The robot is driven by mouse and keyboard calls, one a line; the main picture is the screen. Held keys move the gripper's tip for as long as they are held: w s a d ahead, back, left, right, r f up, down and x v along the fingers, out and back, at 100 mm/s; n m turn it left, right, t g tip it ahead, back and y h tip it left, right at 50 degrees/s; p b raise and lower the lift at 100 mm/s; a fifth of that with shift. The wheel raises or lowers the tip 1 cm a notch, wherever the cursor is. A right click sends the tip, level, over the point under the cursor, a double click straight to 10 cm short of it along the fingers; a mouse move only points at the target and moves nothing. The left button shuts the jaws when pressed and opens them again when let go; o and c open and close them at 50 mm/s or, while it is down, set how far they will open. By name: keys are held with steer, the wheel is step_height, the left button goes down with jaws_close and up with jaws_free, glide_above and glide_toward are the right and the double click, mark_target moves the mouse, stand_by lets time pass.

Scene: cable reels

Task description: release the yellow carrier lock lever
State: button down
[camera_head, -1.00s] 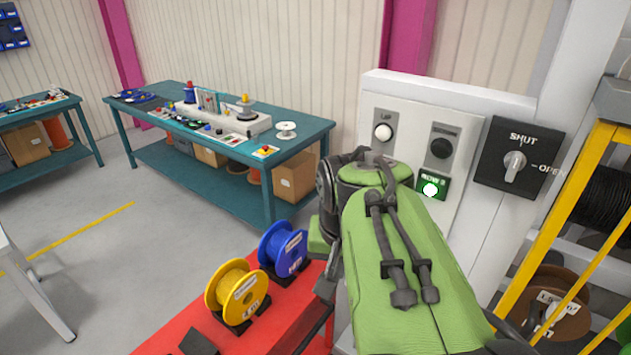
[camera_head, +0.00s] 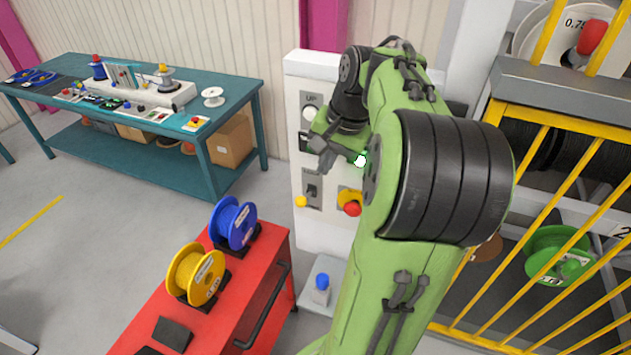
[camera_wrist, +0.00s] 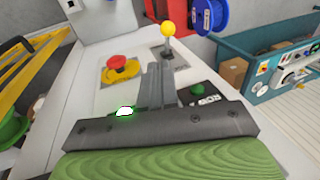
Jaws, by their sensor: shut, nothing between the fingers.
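The lever with a yellow ball knob (camera_head: 301,201) sticks out from a plate low on the white control panel (camera_head: 325,225). In the wrist view the yellow knob (camera_wrist: 168,29) stands on a thin stem just past my fingertips. My gripper (camera_head: 328,160) is in front of the panel, above the lever in the head view. In the wrist view my gripper (camera_wrist: 158,68) is shut and empty, its fingers pointing towards the panel. A gap seems to separate the fingertips from the knob, but its depth is hard to tell. My arm hides part of the panel.
A red stop button (camera_head: 352,209) on a yellow plate is beside the lever. A red cart (camera_head: 262,275) carries blue and yellow reels. A yellow barred cage (camera_head: 535,175) stands right.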

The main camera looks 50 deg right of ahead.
steer(key=b, duration=0.2)
glide_toward(306, 197)
step_height(306, 197, down, 5)
steer(key=shift+a, duration=0.4)
steer(key=shift+f, duration=0.15)
